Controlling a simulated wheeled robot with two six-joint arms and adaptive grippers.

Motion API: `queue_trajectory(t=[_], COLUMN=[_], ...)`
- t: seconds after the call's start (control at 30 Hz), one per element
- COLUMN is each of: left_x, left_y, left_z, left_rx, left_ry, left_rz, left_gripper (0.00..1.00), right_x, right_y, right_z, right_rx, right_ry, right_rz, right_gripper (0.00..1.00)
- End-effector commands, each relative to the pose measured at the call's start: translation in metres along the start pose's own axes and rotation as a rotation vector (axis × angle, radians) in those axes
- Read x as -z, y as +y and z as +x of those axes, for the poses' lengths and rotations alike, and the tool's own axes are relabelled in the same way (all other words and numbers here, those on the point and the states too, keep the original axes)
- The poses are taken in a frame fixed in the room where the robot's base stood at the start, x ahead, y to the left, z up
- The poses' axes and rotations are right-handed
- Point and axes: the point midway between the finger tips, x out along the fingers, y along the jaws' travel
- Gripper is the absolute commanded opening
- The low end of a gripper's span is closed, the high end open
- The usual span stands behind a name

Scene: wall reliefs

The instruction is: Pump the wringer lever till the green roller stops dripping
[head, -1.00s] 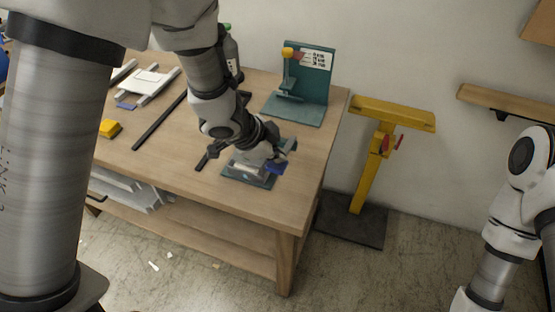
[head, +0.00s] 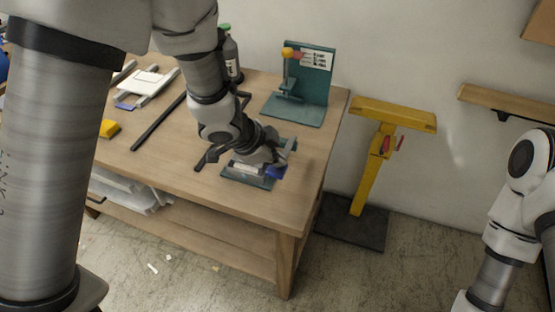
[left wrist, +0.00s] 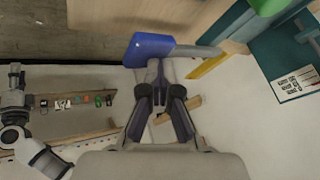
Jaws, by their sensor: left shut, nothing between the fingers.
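The wringer, a small unit on a teal base (head: 236,176), stands near the table's front right corner. Its lever ends in a blue handle (head: 275,173), partly covered by my gripper in the head view. In the left wrist view the blue handle (left wrist: 149,47) lies just beyond my fingers, with a grey rod running right. My left gripper (head: 281,154) is shut and empty, close above the handle; touch is unclear. A green rounded thing (left wrist: 268,5) is cut off at the wrist view's top; I cannot tell whether it is the roller. No drips can be made out.
A teal stand (head: 312,85) with a sign and a bottle (head: 231,58) stand at the back of the wooden table (head: 252,205). A yellow post stand (head: 368,180) is to the right. Dark bars and a yellow block (head: 109,129) lie left.

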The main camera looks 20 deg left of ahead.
Motion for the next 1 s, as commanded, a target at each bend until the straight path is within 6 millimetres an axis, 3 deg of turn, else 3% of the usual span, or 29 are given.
queue_trajectory(t=[1.0], left_x=[-0.007], left_y=[0.007], left_z=[0.009], left_rx=[0.000], left_ry=[0.000], left_rz=[0.000], left_gripper=[0.00], right_x=[0.000], right_y=[0.000], right_z=[0.012], right_rx=[0.000], right_ry=[0.000], right_rz=[0.000], right_gripper=[0.40])
